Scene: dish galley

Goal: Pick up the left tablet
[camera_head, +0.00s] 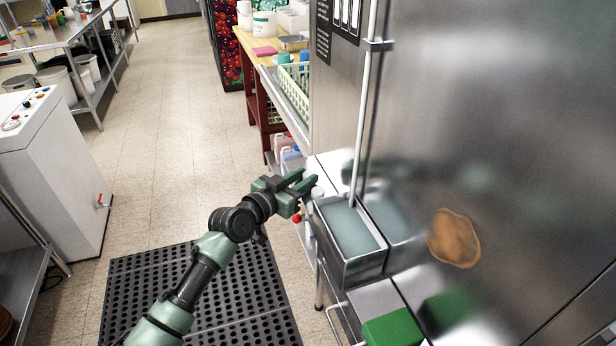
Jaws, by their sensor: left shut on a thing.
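My left gripper (304,182) reaches in from the lower left and is at the left edge of the steel counter, just behind the open water-filled tub. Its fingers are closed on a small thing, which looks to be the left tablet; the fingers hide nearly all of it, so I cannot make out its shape. I see no other tablet clearly. A white piece (318,193) shows just beside the fingertips, and I cannot tell what it is. My right gripper is not in view.
The steel tub (351,231) stands in front of the gripper, with a thin upright pipe (367,110) at its back. A glossy steel wall (480,130) closes off the right. A green block (393,328) lies nearer. A red knob (297,218) sits below the gripper.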

